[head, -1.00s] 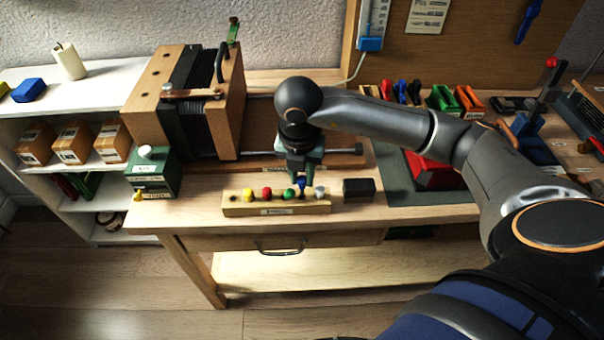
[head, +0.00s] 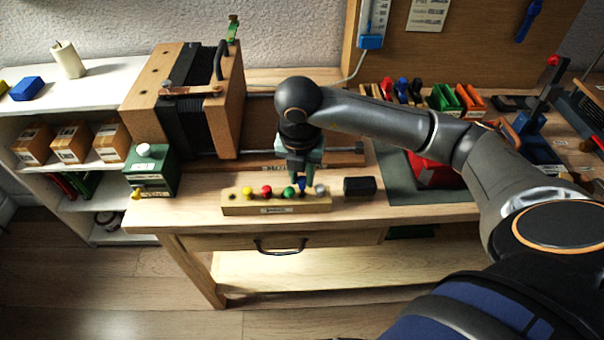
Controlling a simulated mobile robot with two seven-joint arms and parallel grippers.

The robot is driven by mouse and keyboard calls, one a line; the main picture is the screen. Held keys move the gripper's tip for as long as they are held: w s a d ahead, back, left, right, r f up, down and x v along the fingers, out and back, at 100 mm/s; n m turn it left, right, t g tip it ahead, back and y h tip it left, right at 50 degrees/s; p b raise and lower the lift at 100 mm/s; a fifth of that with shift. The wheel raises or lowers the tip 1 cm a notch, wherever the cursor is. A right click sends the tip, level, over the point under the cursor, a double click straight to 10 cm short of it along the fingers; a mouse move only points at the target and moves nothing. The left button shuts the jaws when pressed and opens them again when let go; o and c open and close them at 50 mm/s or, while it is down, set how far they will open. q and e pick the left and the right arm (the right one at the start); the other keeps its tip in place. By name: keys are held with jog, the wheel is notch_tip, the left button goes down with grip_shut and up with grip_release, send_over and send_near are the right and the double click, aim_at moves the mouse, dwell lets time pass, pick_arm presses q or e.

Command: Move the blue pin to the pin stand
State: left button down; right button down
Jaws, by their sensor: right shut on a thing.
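The wooden pin stand (head: 276,209) lies near the front edge of the bench. A yellow pin (head: 247,191), a red pin (head: 266,191), a green pin (head: 288,192) and a grey pin (head: 320,189) stand in it. The blue pin (head: 301,184) is between the green and grey pins, at the tips of my right gripper (head: 300,179). The right gripper points down and is shut on the blue pin. I cannot tell how deep the pin sits in the stand. My left gripper is not in view.
A black block (head: 359,187) lies just right of the stand. A wooden accordion-like box (head: 180,100) and a green box (head: 151,172) stand to the left. A red object (head: 428,170) rests on a dark mat at the right.

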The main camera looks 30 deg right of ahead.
jog(key=shift+f+b, duration=1.1)
dwell(1.0)
dwell(0.3)
jog(key=c, duration=0.6)
grip_release()
jog(key=shift+o, duration=0.2)
jog(key=shift+o, duration=0.6)
jog(key=shift+r, duration=0.1)
jog(key=shift+r+p, duration=2.65)
jog(key=shift+r, duration=1.05)
jog(key=shift+a, duration=0.1)
